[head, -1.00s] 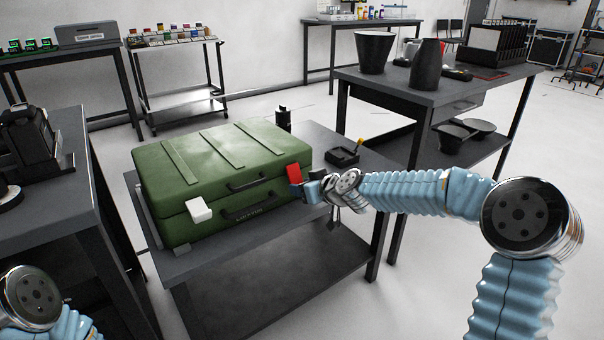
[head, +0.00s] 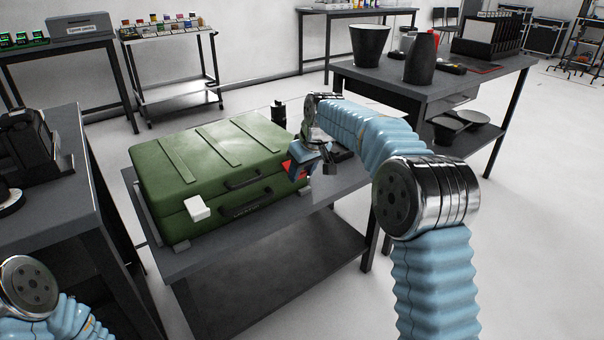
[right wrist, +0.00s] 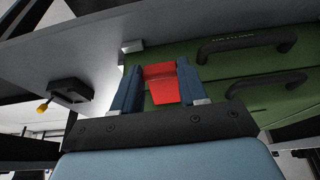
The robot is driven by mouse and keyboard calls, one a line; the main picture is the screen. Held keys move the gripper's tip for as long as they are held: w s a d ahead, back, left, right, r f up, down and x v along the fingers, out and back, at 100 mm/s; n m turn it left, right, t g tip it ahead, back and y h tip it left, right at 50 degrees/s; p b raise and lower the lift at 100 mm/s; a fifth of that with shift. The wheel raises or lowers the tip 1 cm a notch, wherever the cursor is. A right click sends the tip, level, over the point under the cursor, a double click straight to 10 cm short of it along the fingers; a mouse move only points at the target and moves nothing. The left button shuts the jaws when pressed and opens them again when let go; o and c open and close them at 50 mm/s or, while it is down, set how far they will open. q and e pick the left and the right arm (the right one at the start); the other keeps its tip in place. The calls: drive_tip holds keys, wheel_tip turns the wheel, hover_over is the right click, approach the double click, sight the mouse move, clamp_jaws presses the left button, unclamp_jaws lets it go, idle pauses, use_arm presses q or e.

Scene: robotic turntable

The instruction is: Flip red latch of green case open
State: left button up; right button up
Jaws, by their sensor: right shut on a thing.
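The green case (head: 200,150) lies closed on a small dark table. Its red latch (head: 287,166) is at the right end of the front, largely covered by my right gripper (head: 298,172). In the right wrist view the red latch (right wrist: 164,86) sits between the two blue fingers of the right gripper (right wrist: 158,88), which is shut on it. A white latch (head: 197,208) is at the left of the case front. Two black handles, the upper one (head: 246,179) and one below it, are on the front. My left gripper is out of view; only part of that arm shows at lower left.
The table (head: 180,263) has a lower shelf. A black tray, which shows in the right wrist view (right wrist: 70,92), lies right of the case, partly behind my arm. A workbench (head: 440,95) with black vessels stands behind right. Another bench (head: 60,190) stands close at left.

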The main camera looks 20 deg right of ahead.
drive_tip(key=shift+w+r+g+h, duration=0.1)
drive_tip(key=shift+r+g+h, duration=0.2)
drive_tip(key=shift+g, duration=0.4)
drive_tip(key=o, duration=1.1)
drive_tip(key=shift+c, duration=0.2)
